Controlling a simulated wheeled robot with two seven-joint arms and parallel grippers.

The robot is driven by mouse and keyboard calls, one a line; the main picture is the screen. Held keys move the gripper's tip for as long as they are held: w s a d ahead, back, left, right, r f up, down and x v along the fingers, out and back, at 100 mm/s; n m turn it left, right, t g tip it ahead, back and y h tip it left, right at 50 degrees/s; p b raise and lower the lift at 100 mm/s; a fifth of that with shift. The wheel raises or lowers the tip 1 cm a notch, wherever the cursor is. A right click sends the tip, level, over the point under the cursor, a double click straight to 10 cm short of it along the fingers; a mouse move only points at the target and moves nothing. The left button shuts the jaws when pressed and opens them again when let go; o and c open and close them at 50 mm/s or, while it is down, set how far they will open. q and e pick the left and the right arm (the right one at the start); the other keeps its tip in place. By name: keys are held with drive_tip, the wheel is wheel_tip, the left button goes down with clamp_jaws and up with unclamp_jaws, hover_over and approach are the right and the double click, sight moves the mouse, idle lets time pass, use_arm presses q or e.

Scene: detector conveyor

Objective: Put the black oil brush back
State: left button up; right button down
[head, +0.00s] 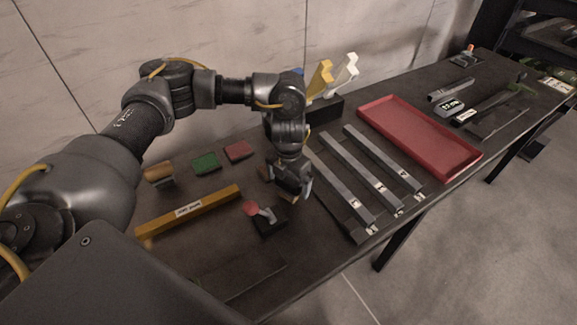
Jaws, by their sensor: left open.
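My left gripper (293,192) points down over the dark table, with its jaws open. It is beside a small black block (269,222), which has a grey piece and a red rounded part (250,208) on its left. I cannot clearly make out the black oil brush; it may be hidden by or blend in near the gripper. A black holder (324,112) stands behind the gripper by the wall. A yellow tool (320,78) and a white tool (344,73) stand up from it. My right gripper is not in view.
Several grey bars (362,165) lie right of the gripper, beside a red tray (413,139). A yellow labelled bar (189,211) lies to the left, with green (206,163), red (238,151) and orange-brown (158,171) blocks behind it. Small tools lie at the far right.

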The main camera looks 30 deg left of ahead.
use_arm(q)
wheel_tip(320, 180, up, 11)
drive_tip(key=shift+f+b, duration=0.1)
drive_tip(key=shift+b, duration=0.35)
drive_tip(key=shift+d, duration=0.1)
